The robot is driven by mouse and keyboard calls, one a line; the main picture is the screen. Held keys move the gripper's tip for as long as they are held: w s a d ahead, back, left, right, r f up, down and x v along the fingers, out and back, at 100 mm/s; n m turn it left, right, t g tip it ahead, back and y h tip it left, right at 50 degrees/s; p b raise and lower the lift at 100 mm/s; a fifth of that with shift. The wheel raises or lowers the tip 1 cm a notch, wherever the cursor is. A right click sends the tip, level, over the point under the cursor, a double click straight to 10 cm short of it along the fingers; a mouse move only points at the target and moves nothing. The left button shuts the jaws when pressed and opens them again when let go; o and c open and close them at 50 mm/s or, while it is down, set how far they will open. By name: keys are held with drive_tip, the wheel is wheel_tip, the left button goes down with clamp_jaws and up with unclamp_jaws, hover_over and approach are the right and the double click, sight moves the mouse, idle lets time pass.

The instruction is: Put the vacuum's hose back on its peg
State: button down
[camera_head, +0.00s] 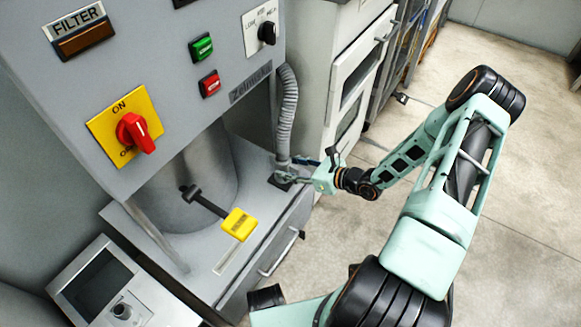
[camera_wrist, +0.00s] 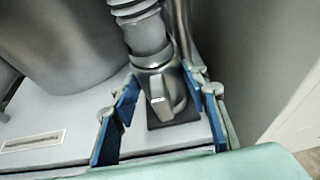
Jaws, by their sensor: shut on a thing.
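The vacuum's grey ribbed hose (camera_head: 287,105) hangs down the right side of the machine. Its smooth lower end (camera_wrist: 148,38) meets a grey fitting with a lever-like tab (camera_wrist: 160,98) on a dark square plate (camera_wrist: 173,120). My gripper (camera_head: 292,175) reaches in from the right at the hose's foot. In the wrist view its blue-padded fingers (camera_wrist: 160,82) stand on either side of the hose end and fitting, shut on the hose. I cannot make out a separate peg, nor whether the hose end is seated or only held there.
The grey vacuum drum (camera_wrist: 65,45) stands left of the hose. A yellow-tipped handle (camera_head: 238,224) sticks out in front of it. A drawer with a bar handle (camera_head: 278,252) is below. A white cabinet (camera_head: 350,80) stands close on the right. Open floor (camera_head: 530,160) lies beyond my arm.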

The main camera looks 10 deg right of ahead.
drive_tip(key=c, duration=1)
unclamp_jaws()
drive_tip(key=shift+c, duration=0.2)
drive_tip(key=shift+s+d, duration=0.2)
drive_tip(key=v, duration=1.1)
drive_tip(key=shift+r, duration=0.25)
drive_tip(key=shift+s+d, duration=0.1)
drive_tip(key=shift+s, duration=0.05)
